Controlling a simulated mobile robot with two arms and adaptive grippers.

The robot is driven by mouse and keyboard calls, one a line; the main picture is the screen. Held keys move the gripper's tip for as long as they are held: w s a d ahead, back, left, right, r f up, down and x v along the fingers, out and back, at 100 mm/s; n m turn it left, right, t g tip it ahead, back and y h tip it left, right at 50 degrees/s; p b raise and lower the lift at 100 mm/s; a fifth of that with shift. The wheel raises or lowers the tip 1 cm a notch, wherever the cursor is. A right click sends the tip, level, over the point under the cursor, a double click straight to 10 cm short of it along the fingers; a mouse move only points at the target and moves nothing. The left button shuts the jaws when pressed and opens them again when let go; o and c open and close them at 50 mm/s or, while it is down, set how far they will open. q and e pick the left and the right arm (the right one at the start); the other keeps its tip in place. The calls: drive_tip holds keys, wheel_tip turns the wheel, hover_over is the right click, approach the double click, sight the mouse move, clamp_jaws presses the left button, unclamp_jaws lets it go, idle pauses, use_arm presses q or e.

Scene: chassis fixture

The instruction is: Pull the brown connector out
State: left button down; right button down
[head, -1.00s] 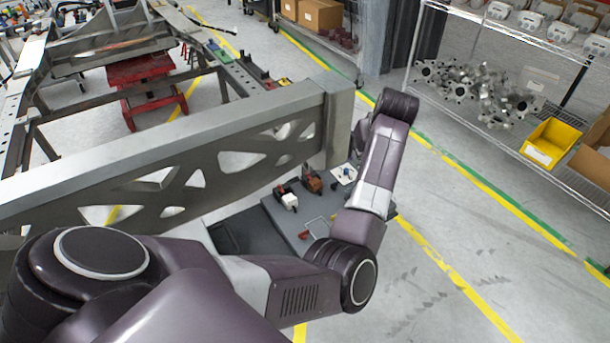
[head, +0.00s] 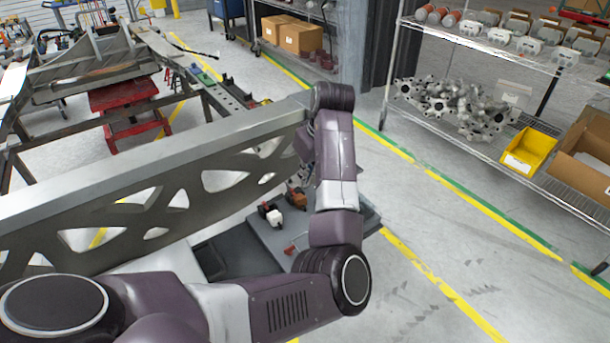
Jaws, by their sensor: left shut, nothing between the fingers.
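My left arm reaches in from the lower left and bends up. My left gripper (head: 305,172) is mostly hidden by my own wrist, near the beam's right end and a little above the brown connector. It is shut and empty. Whether it touches the connector cannot be seen. My right gripper is not in view.
The metal beam (head: 130,185) crosses the left and centre. The grey board (head: 262,245) carries a small red part (head: 290,250). A wire shelf (head: 480,150) with metal parts and a yellow bin (head: 529,150) stands at right. The floor between is clear.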

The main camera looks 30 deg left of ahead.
sight(298, 196)
use_arm(q)
drive_tip(key=x, duration=0.7)
drive_tip(key=shift+w+f+p, duration=0.1)
drive_tip(key=shift+p, duration=0.3)
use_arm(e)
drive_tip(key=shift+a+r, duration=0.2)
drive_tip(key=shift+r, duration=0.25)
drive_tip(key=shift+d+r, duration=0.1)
